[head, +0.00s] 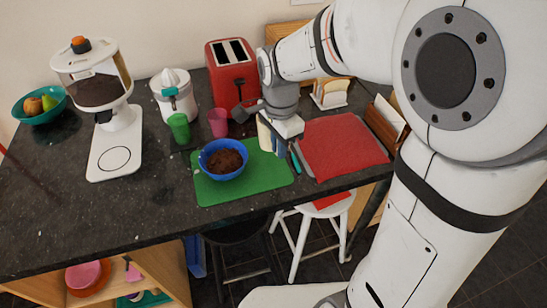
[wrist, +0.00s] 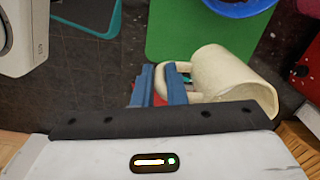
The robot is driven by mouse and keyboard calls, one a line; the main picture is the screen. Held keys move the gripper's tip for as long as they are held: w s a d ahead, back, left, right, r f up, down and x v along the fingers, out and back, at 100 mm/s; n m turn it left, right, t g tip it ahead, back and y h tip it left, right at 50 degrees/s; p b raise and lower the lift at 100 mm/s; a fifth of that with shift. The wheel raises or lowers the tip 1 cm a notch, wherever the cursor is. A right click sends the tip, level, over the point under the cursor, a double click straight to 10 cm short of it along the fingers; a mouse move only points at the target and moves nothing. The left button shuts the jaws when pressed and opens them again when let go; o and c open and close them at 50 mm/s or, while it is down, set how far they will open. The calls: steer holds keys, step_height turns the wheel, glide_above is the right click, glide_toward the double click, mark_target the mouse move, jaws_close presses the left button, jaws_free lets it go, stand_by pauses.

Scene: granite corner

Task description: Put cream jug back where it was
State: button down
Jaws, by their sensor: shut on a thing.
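The cream jug (wrist: 238,78) shows large in the wrist view, lying across the picture beside the blue fingers of my gripper (wrist: 160,82). The fingers are shut on its handle. In the head view the jug (head: 264,136) is mostly hidden behind my gripper (head: 281,151), at the back right edge of the green mat (head: 240,191). I cannot tell whether its base touches anything.
A blue bowl (head: 203,172) with dark contents stands on the green mat. A pink cup (head: 218,123) and a green cup (head: 179,128) stand behind it. A red toaster (head: 231,75) is at the back, a red mat (head: 342,147) to the right. Free counter lies front left.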

steer(key=shift+f, duration=3.2)
steer(key=shift+f, duration=0.2)
steer(key=c, duration=1.5)
jaws_free()
steer(key=shift+s, duration=0.1)
steer(key=shift+r, duration=0.1)
